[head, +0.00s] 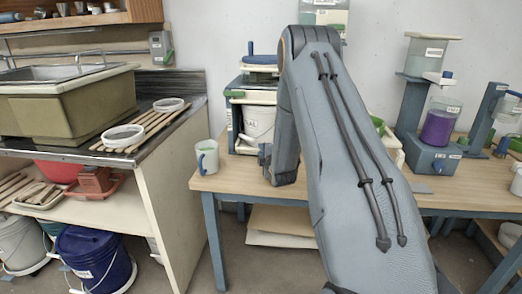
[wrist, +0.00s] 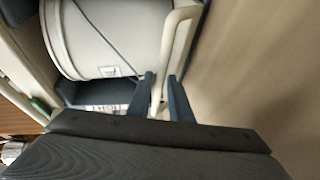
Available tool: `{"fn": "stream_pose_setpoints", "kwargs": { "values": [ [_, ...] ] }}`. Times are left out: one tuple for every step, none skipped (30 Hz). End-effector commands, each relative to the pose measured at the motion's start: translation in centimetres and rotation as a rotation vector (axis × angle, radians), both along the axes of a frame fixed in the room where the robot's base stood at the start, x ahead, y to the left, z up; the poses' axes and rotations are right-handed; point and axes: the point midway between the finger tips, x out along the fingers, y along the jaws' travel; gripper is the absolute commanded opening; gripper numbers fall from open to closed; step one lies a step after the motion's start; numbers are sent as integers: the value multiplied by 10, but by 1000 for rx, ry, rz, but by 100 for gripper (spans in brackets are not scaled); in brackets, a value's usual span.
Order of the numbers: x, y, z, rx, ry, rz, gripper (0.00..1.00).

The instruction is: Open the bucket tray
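The white bucket (head: 258,122) stands in a cream and dark-framed unit on the wooden bench, left of my raised arm. In the wrist view the bucket (wrist: 108,38) lies sideways in the picture, with a thin wire handle and a small label. A cream tray edge (wrist: 179,42) curves beside it. My gripper (wrist: 162,78) is at this edge, its two dark fingers apart, with part of the cream edge showing between them. I cannot tell whether they touch it. In the head view my gripper (head: 265,157) is low at the unit's front, partly hidden by my arm.
A purple-filled container (head: 440,122) and dispensers stand at the right. A sink counter (head: 150,120) is at the left.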

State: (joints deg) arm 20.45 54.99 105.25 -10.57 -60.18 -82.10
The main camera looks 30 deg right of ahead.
Motion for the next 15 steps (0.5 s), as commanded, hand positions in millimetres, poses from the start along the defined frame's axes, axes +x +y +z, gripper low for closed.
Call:
{"fn": "stream_pose_setpoints", "kwargs": {
  "values": [
    [5, -1, -1, 0, -1, 0, 19],
    [8, -1, -2, 0, 0, 0, 19],
    [11, -2, -2, 0, 0, 0, 19],
    [13, -3, -2, 0, 0, 0, 19],
    [14, -3, -3, 0, 0, 0, 19],
    [15, -3, -3, 1, 0, 0, 19],
    [16, -3, -3, 1, 0, 0, 19],
    [17, -3, -3, 1, 0, 0, 19],
    [17, -3, -3, 1, 0, 0, 19],
    [17, -3, -3, 1, 0, 0, 19],
    [17, -3, -3, 1, 0, 0, 19],
    [17, -3, -3, 1, 1, 0, 19],
    [17, -3, -3, 1, 1, 0, 19],
    [17, -3, -3, 1, 1, 0, 19],
    [17, -3, -3, 1, 1, 0, 14]
  ]
}}
